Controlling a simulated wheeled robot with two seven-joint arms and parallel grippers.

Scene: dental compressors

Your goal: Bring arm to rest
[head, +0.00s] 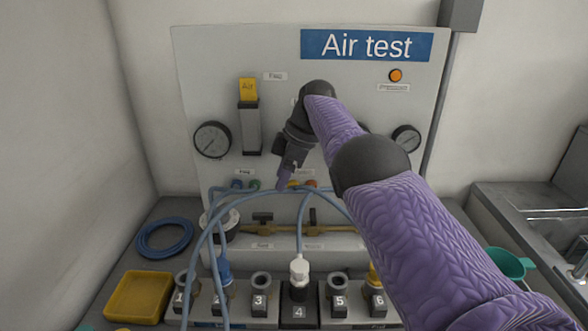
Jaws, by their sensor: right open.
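My right arm, in a purple sleeve, reaches in from the lower right in the head view. Its gripper (287,174) is open and points down in front of the lower middle of the Air test panel (350,75). It is close to the blue hoses and coloured ports, and I see nothing held in it. I cannot tell whether it touches a hose. The arm hides part of the panel's right half. My left gripper is not in view.
Numbered sockets (259,307) line the front, with a white connector (299,269) at socket 4. Blue hoses (215,235) arch above them. A yellow tray (138,296) and a coiled blue hose (164,238) lie left. A green cup (510,262) and a sink (550,222) are right.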

